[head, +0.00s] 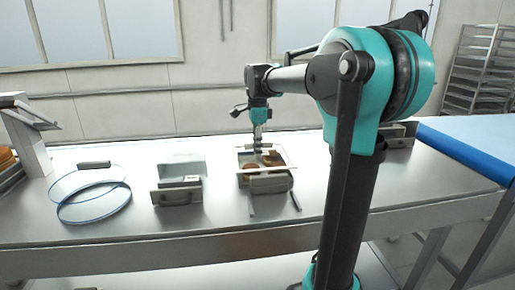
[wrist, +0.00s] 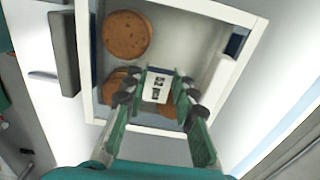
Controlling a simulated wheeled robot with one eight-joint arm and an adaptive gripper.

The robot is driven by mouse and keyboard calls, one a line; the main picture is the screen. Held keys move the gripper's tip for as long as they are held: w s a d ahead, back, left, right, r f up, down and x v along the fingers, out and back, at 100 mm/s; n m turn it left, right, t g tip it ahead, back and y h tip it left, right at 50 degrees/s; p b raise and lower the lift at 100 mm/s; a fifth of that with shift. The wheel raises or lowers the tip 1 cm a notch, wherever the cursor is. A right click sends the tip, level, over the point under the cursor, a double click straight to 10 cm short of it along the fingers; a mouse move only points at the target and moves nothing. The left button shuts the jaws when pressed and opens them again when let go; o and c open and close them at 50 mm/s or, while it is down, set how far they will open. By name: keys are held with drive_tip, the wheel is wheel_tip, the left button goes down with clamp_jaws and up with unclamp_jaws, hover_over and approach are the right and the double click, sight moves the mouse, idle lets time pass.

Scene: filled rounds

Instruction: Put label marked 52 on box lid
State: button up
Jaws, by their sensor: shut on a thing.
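My gripper (wrist: 157,92) is shut on a small white label (wrist: 158,82) with dark printed marks; the number is too small to read. In the wrist view the label is over the lower middle of a white-rimmed box (wrist: 205,12). Round brown pieces (wrist: 127,35) show inside the box, some partly hidden by the label and fingers. I cannot tell whether a clear lid covers it. In the head view my gripper (head: 258,148) points down just above the box (head: 246,157) on the steel table. Whether the label touches the box is unclear.
A grey dispenser (head: 177,194) with a white piece stands left of the box. Blue-edged hoops (head: 95,212) lie farther left. A blue-covered surface (head: 460,150) is at right. The front table strip is clear.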

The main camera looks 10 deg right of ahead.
drive_tip(key=shift+f, duration=0.1)
drive_tip(key=o, duration=1.3)
drive_tip(key=shift+c, duration=0.2)
drive_tip(key=shift+r, duration=3.5)
